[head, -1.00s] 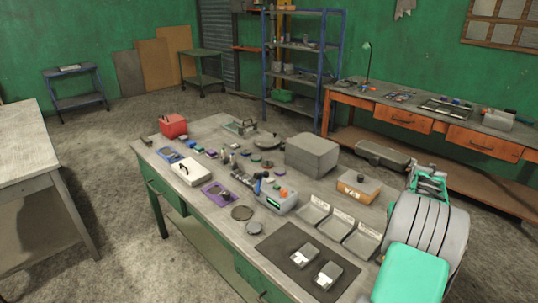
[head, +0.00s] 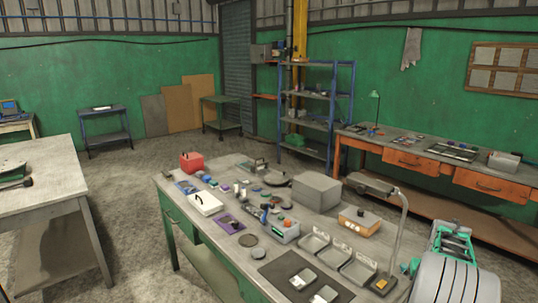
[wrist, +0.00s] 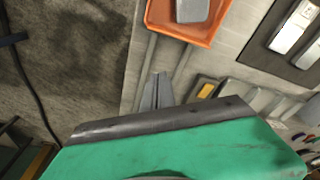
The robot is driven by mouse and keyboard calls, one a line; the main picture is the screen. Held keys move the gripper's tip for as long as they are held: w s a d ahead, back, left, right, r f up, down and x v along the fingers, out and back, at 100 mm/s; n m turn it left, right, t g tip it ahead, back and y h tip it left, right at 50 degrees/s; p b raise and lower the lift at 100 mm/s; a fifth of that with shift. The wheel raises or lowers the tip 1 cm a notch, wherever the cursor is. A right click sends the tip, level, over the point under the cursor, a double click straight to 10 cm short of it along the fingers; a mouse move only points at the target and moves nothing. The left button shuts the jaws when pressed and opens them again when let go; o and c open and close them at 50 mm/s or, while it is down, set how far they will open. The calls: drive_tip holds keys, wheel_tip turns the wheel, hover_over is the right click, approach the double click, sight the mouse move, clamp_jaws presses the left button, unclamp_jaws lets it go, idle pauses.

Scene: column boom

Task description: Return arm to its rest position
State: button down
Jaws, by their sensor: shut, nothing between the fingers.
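My gripper (wrist: 157,92) shows in the wrist view as two grey fingers drawn together, with nothing between them. It sits beyond a dark bar and my green wrist housing. The fingers appear over or near the edge of the grey workbench, clear of the things on it; their height cannot be told. My arm (head: 455,270) shows at the lower right of the head view in grey and green. The gripper itself is not visible there.
The workbench (head: 228,236) carries a desk lamp (head: 398,240), a dark mat (head: 272,272), open grey trays (head: 358,268), a grey box (head: 316,191) and small parts. An orange tray (wrist: 158,17) lies near the gripper in the wrist view. Floor (head: 130,215) is clear at left.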

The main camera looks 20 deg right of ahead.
drive_tip(key=w+a+r+n, duration=0.15)
drive_tip(key=a+r, duration=0.25)
drive_tip(key=a, duration=0.4)
drive_tip(key=w+a+r+n+t, duration=0.1)
drive_tip(key=w+a+r, duration=0.2)
drive_tip(key=a, duration=0.4)
drive_tip(key=w+a+r+n, duration=0.15)
drive_tip(key=a+r, duration=0.25)
drive_tip(key=a, duration=0.4)
drive_tip(key=s+a+n, duration=0.1)
drive_tip(key=s+a, duration=0.3)
drive_tip(key=a, duration=0.4)
drive_tip(key=s+a+n+t, duration=0.1)
drive_tip(key=s+a, duration=0.2)
drive_tip(key=a, duration=0.5)
drive_tip(key=s+a+r+n+t+y, duration=0.1)
drive_tip(key=s+a, duration=0.3)
drive_tip(key=a, duration=0.4)
drive_tip(key=shift+s+a, duration=0.25)
drive_tip(key=shift+s, duration=0.1)
drive_tip(key=shift+r, duration=0.1)
